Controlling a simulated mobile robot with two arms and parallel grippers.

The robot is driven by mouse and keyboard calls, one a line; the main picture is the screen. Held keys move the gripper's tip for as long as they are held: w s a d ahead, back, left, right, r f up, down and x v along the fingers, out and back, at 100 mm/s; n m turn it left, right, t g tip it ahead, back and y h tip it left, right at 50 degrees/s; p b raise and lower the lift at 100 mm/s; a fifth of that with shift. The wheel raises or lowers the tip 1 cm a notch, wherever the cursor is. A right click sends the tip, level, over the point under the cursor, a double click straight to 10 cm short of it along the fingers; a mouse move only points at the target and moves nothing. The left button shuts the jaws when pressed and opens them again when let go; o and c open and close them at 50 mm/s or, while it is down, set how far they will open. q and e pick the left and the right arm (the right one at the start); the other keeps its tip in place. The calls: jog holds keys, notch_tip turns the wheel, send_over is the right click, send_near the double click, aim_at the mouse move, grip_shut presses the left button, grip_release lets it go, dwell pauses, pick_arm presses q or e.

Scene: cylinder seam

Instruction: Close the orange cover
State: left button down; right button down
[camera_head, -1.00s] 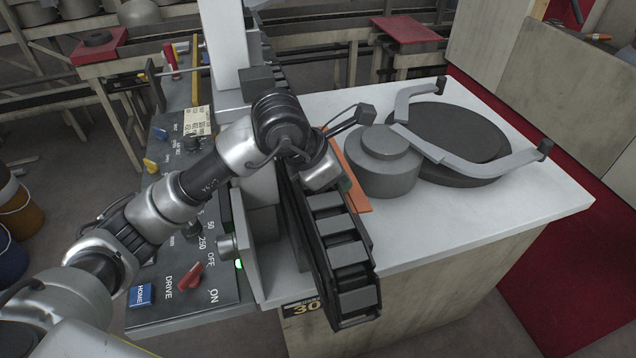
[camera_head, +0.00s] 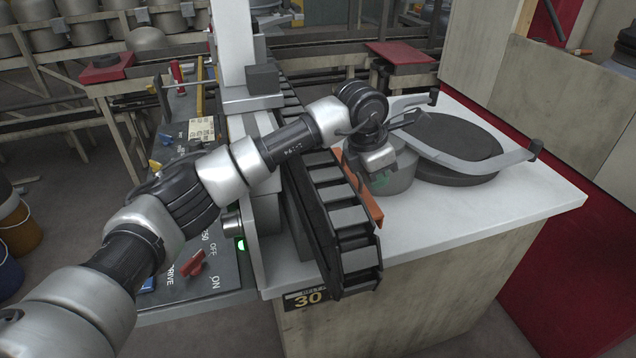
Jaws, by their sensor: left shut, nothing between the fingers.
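The orange cover (camera_head: 371,205) shows as a narrow orange strip along the right side of the dark segmented track (camera_head: 345,225). My left arm comes in from the left over the control panel and the track. My left gripper (camera_head: 377,162) is above the cover's right side and in front of the grey stepped cylinder (camera_head: 395,182). It is shut and holds nothing. Its fingertips are mostly hidden by the wrist, so I cannot tell whether they touch the cover. The upper part of the cover is hidden behind my wrist. My right gripper is not in view.
A dark round disc (camera_head: 455,137) with a curved grey bar (camera_head: 485,166) around it lies on the white counter (camera_head: 465,215). The control panel (camera_head: 215,272) with a red switch is at left. The counter's front right is clear.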

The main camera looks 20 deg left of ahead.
pick_arm(q)
jog(key=shift+w+d+f+g+y+b, duration=0.25)
jog(key=shift+f+y, duration=0.1)
jog(key=shift+f, duration=0.4)
jog(key=shift+w+d+f+g+y+b, duration=0.2)
jog(key=shift+d+f+y+b, duration=0.1)
jog(key=shift+f, duration=0.45)
jog(key=shift+w+d+f+g+y+b, duration=0.15)
jog(key=shift+d+f+g+y+b, duration=0.15)
jog(key=shift+f, duration=0.45)
jog(key=w+d+r+p, duration=0.1)
jog(key=w+d+r, duration=0.1)
jog(key=r, duration=0.3)
jog(key=w+d+r+p, duration=0.1)
jog(key=w+d+r, duration=0.1)
jog(key=d+r, duration=0.2)
jog(key=shift+r, duration=0.85)
jog(key=shift+d, duration=0.1)
